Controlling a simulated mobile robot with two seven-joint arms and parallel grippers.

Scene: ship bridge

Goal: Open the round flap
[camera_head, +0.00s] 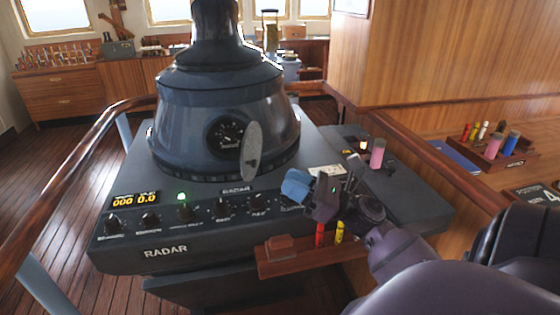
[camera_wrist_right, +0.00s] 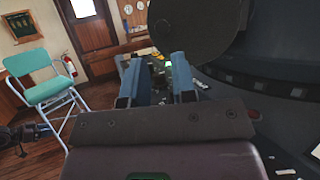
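The round flap (camera_head: 252,150) is a thin grey disc on the front of the dark blue radar housing (camera_head: 190,115). It stands out edgewise at the right side of a round dial opening (camera_head: 225,137), and the dial shows. In the right wrist view the flap (camera_wrist_right: 197,25) is a large dark disc at the top, just beyond the fingertips. My right gripper (camera_head: 296,185) is below and right of the flap, over the console's right part. In the right wrist view its two blue fingers (camera_wrist_right: 155,75) are apart with nothing between them. I do not see my left gripper.
The radar panel (camera_head: 185,215) has knobs and a lit green lamp. A small wooden shelf (camera_head: 310,262) with red and yellow markers is below my right gripper. A pink cup (camera_head: 377,153) stands on the console's right. Wooden rails (camera_head: 70,185) flank the console.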

